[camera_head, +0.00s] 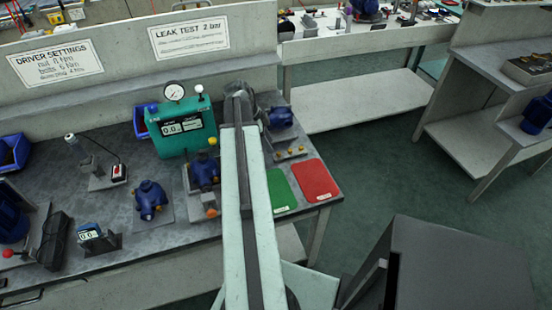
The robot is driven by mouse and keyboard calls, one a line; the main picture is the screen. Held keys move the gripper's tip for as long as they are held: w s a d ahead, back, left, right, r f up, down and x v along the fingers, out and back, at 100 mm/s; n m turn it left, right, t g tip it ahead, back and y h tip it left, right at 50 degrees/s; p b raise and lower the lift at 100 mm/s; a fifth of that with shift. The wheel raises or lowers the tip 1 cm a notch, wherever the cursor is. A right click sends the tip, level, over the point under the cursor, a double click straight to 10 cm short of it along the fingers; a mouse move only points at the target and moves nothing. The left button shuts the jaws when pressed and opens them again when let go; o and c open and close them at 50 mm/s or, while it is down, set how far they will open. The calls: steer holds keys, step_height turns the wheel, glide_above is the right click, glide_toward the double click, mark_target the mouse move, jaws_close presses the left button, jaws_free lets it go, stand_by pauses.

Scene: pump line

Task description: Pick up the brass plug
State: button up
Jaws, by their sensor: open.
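Small brass-yellow pieces (290,153) sit on a grey plate at the bench's right end, in front of a blue pump body (281,117). They are too small to tell whether one is the brass plug. My arm reaches away from me over the bench. My gripper (240,92) is at its far end, beside the green leak tester (180,125) and to the left of and beyond the brass-yellow pieces. Its fingers are hard to make out and I see nothing held. My arm hides part of the bench beneath it.
A green mat (280,190) and a red mat (316,180) lie at the bench's right end. Blue pumps (150,200) on plates, a meter (90,232) and blue bins (14,152) stand to the left. Other benches (355,97) stand behind and right. Green floor (400,170) lies open between.

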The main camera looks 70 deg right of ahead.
mark_target(276, 157)
steer(key=b+x, duration=0.4)
steer(key=x, duration=0.1)
steer(key=shift+s, duration=0.45)
steer(key=shift+r, duration=0.1)
steer(key=shift+c, duration=0.3)
jaws_close()
steer(key=shift+r, duration=0.1)
step_height(276, 157, up, 10)
steer(key=p, duration=1)
